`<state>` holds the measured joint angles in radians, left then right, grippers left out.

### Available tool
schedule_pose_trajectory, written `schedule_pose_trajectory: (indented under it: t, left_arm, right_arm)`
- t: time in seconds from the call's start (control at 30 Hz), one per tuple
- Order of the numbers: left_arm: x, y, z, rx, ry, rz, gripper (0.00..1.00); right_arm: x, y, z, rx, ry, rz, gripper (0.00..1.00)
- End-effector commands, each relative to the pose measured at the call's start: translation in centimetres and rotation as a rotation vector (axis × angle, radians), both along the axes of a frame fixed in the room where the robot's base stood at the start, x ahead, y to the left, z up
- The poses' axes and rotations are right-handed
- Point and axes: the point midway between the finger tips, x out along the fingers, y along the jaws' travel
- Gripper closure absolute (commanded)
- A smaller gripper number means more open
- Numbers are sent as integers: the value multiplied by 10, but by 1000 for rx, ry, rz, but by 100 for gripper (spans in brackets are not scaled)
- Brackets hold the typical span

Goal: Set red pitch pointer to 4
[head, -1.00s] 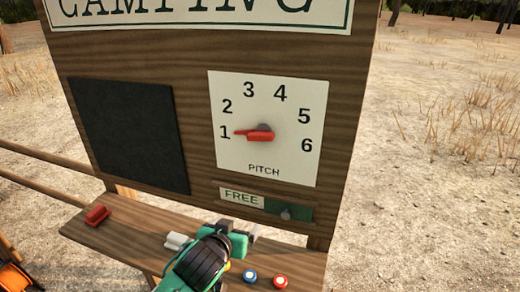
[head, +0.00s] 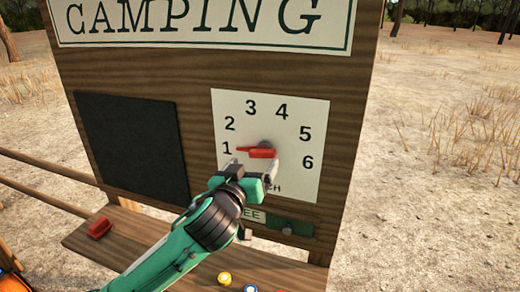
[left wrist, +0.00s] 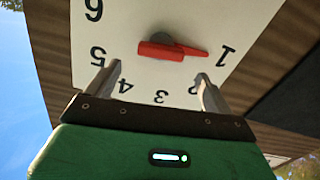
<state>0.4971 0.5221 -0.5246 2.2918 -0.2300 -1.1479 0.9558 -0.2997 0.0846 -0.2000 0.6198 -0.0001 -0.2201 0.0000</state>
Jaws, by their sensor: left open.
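The red pitch pointer (head: 258,152) sits on the white dial plate (head: 235,108), which is numbered 1 to 6. Its tip points left at 1. It also shows in the left wrist view (left wrist: 170,50), where the numbers appear upside down. My left gripper (head: 255,168) is open just below and in front of the pointer, with one finger to each side. In the left wrist view the fingers (left wrist: 160,80) stand apart with nothing between their tips, and the pointer lies beyond them. I cannot see contact. My right gripper is not in view.
The dial is on an upright wooden board (head: 200,75) under a CAMPING sign (head: 200,20). A black panel (head: 130,150) is left of it. A green FREE slider (head: 290,227) is below. The shelf (head: 95,255) holds a red object (head: 99,227) and several round pieces, including a yellow one (head: 224,279).

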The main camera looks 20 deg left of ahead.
Motion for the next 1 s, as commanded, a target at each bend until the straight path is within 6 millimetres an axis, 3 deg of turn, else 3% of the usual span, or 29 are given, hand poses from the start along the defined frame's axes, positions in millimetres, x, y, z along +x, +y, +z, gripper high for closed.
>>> schedule_pose_trajectory:
  t: [0.1,0.3,0.77,0.8,1.0]
  left_arm:
    - [23,0,4,3,0,3,15]
    - [50,-1,3,3,0,2,15]
    - [63,-2,0,1,-1,1,15]
    - [63,-2,0,1,-1,1,17]
    - [63,-2,0,1,0,1,56]
  right_arm:
    - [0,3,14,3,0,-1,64]
    - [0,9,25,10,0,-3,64]
    - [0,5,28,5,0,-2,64]
    - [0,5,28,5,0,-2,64]
    - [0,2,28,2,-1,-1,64]
